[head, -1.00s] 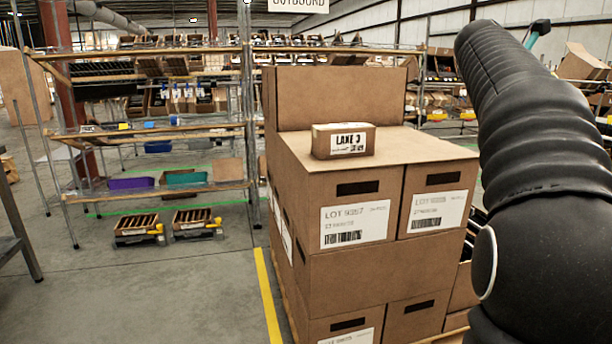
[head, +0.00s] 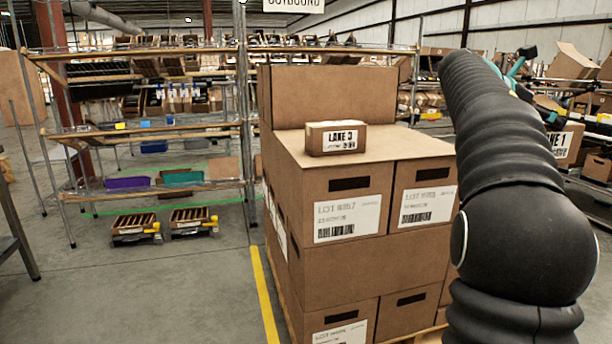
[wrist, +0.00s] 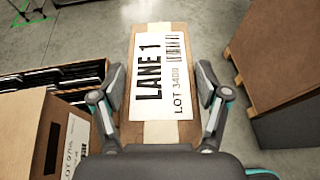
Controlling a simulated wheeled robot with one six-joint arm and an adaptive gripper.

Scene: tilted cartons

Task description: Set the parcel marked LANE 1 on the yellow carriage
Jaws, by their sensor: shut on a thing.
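The parcel marked LANE 1 (wrist: 160,75) is a brown box with a white label and pale tape. In the wrist view my gripper (wrist: 160,105) has a finger against each long side of it and is shut on it. The parcel hangs over grey floor. In the head view part of this parcel (head: 566,143) shows to the right of my black arm, which hides the rest. I cannot make out a yellow carriage in either view.
Another parcel, marked LANE 3 (head: 336,138), sits on stacked cartons (head: 345,205) in the middle. A rack (head: 150,130) stands left. In the wrist view a carton (wrist: 35,130) lies left and a large brown block (wrist: 280,75) right, with floor between.

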